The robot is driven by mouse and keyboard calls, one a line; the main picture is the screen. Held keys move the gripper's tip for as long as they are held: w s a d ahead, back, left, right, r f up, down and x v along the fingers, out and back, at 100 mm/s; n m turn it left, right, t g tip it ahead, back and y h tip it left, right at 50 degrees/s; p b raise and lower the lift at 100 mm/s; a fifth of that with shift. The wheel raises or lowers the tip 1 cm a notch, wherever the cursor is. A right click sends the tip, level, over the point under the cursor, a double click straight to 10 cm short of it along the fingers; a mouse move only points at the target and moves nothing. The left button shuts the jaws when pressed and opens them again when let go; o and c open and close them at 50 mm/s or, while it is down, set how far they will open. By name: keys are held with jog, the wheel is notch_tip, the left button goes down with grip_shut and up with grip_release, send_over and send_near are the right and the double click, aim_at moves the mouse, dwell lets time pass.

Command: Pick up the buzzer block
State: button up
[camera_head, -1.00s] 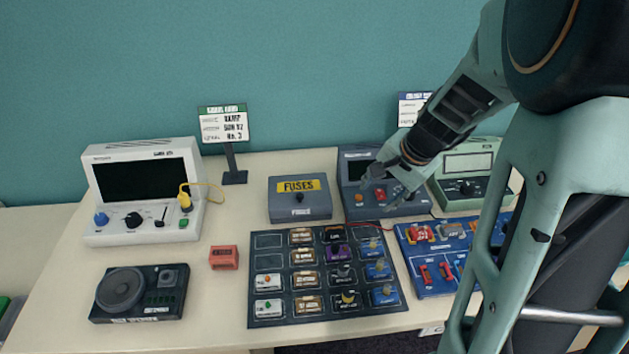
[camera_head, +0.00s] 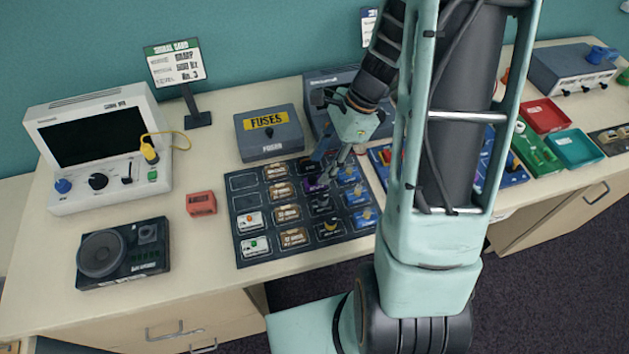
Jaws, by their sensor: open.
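A dark tray board (camera_head: 247,208) lies on the table with rows of small blocks. Which one is the buzzer block cannot be told, as the labels are too small to read. The third column holds a purple block (camera_head: 315,185), a dark block (camera_head: 322,205) below it and a black block with a yellow shape (camera_head: 329,227) nearest the front edge. My gripper (camera_head: 325,171) is open, pointing down over the upper right of the board, near the purple block. It partly hides the top blocks there. Whether its fingertips touch anything is unclear.
A grey fuse box (camera_head: 269,138) stands behind the board, with a grey instrument (camera_head: 319,103) beside it. A red block (camera_head: 201,203) and a black speaker unit (camera_head: 123,253) sit left. My arm hides part of a blue board (camera_head: 511,171).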

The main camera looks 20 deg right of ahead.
aim_at(316, 177)
jog(key=x, duration=0.5)
jog(key=shift+d+f, duration=0.1)
jog(key=shift+d, duration=0.1)
grip_shut()
jog(key=shift+r+p, duration=0.2)
jog(key=shift+p, duration=0.1)
